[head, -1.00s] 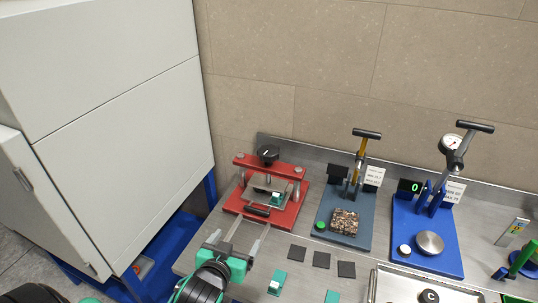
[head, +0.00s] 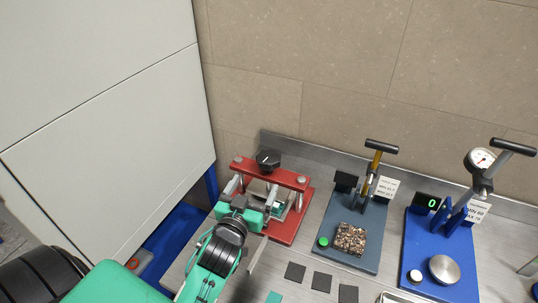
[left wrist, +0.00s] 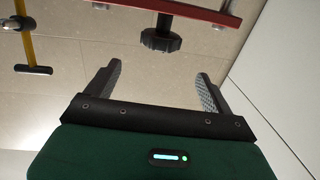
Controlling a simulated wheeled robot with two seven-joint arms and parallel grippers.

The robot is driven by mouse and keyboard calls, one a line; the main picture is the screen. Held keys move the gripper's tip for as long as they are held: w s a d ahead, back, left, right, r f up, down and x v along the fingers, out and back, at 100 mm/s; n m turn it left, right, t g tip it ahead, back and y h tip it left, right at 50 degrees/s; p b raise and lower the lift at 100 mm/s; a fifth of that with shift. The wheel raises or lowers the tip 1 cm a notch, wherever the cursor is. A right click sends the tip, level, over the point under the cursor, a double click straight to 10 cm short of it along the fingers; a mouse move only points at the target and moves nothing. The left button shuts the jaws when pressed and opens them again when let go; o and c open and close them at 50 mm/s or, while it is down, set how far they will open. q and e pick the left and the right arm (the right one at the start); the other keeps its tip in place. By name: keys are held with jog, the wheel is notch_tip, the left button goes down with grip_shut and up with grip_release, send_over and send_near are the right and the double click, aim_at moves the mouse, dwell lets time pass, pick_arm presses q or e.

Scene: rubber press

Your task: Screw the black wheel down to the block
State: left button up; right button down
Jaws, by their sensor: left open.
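The black wheel (head: 268,160) sits on top of the red crossbeam (head: 290,178) of the red press. In the left wrist view the wheel (left wrist: 160,38) shows upside down, beyond and between my fingers. A small teal and white block (head: 279,205) lies in the press under the crossbeam, partly hidden by the frame and my gripper. My left gripper (left wrist: 160,72) is open and empty, with its fingers apart and pointing toward the wheel without touching it. In the head view its green body is just in front of the press. My right gripper is out of view.
A grey-blue base (head: 355,255) with a yellow lever stands right of the press. A blue base (head: 418,260) with a gauge and lever stands farther right. Several dark square pads (head: 322,282) lie in front. A large pale cabinet (head: 100,120) stands at the left.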

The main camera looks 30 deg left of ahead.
aim_at(265, 165)
pick_arm(q)
jog(key=w+p, duration=0.1)
jog(key=w, duration=0.2)
jog(key=w+a+p, duration=0.1)
jog(key=w, duration=0.3)
jog(key=w+p, duration=0.1)
jog(key=w, duration=0.2)
jog(key=shift+w+a+r, duration=0.1)
jog(key=shift+w+a, duration=0.1)
jog(key=shift+a, duration=0.15)
jog(key=shift+w+p, duration=0.35)
jog(key=shift+w, duration=0.05)
jog(key=shift+w+a, duration=0.1)
jog(key=shift+w, duration=0.25)
jog(key=c, duration=1)
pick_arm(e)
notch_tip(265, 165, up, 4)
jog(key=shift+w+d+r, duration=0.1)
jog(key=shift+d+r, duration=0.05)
